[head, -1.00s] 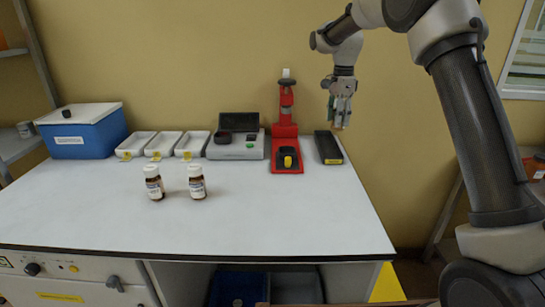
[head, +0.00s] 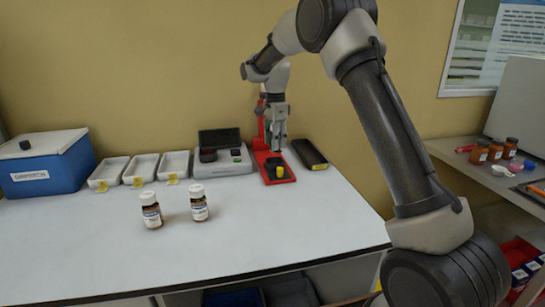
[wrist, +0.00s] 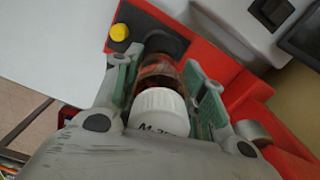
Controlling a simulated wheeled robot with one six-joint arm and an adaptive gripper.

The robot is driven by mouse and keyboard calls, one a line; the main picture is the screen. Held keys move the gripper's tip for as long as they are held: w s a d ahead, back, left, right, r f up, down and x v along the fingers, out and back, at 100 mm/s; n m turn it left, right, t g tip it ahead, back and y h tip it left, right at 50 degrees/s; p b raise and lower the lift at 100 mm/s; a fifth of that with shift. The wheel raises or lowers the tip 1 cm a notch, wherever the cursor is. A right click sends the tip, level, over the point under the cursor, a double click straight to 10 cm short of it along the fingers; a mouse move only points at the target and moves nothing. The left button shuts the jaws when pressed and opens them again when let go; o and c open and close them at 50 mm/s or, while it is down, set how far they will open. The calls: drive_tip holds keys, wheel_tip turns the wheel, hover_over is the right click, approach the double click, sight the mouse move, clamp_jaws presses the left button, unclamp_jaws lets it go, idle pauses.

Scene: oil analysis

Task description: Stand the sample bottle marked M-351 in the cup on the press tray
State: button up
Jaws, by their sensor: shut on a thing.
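My gripper (head: 277,146) is over the red press (head: 263,158) at the back of the bench. In the wrist view my gripper (wrist: 163,92) is shut on a brown sample bottle (wrist: 158,75). Its white cap (wrist: 160,108) carries lettering that begins "M-3"; the rest is cut off. The bottle's far end lines up with the black cup (wrist: 168,42) on the red press tray. I cannot tell whether it is inside the cup or just above it. In the head view the fingers hide the bottle, and the cup (head: 269,172) shows below them.
Two white-capped brown bottles (head: 151,211) (head: 199,203) stand on the bench's front half. White trays (head: 141,168), a grey instrument (head: 232,160) and a blue box (head: 45,170) line the back. A dark block (head: 309,153) lies right of the press.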

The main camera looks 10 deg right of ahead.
sight(275, 153)
drive_tip(key=shift+f, duration=2.65)
drive_tip(key=shift+f, duration=0.3)
drive_tip(key=o, duration=1.2)
drive_tip(key=shift+r, duration=0.1)
